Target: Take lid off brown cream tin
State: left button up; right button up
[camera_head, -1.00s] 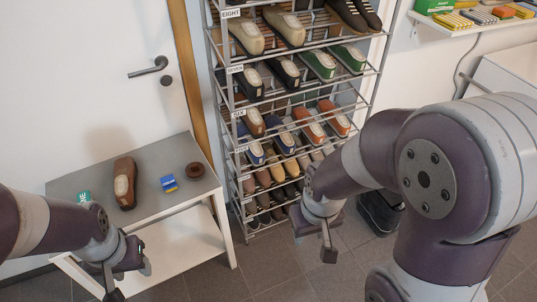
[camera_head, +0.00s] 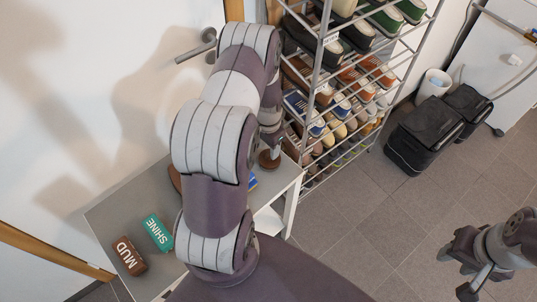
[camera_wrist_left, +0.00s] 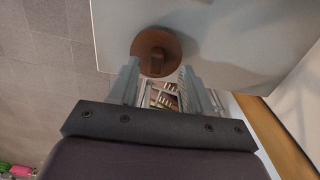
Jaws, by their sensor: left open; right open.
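The round brown cream tin (camera_head: 268,160) stands near the right end of the grey table, partly hidden by my left arm. In the left wrist view the tin's round brown top (camera_wrist_left: 152,45) lies at the table's edge, just past the fingertips. My left gripper (camera_wrist_left: 160,78) is open, its two fingers apart and nothing between them. In the head view my left gripper (camera_head: 272,144) is over the tin, mostly hidden by its own arm. I cannot tell if it touches the tin. My right gripper (camera_head: 468,272) is open and empty above the floor at the lower right.
A brown MUD box (camera_head: 129,256) and a green SHINE box (camera_head: 157,233) lie on the table (camera_head: 110,215). A blue box (camera_head: 252,182) and a brown shoe (camera_head: 174,178) are mostly hidden behind my arm. The shoe rack (camera_head: 318,85) stands close on the tin's right.

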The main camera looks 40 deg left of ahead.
pick_arm(q)
jog(key=shift+w+d+f, duration=0.1)
jog(key=shift+d+f, duration=0.15)
jog(key=shift+f, duration=0.3)
jog(key=shift+d+f, duration=0.2)
jog(key=shift+f, duration=0.35)
jog(key=shift+a, duration=0.25)
jog(key=shift+c, duration=1.2)
jog(key=c, duration=0.5)
grip_shut()
jog(key=shift+r, duration=0.1)
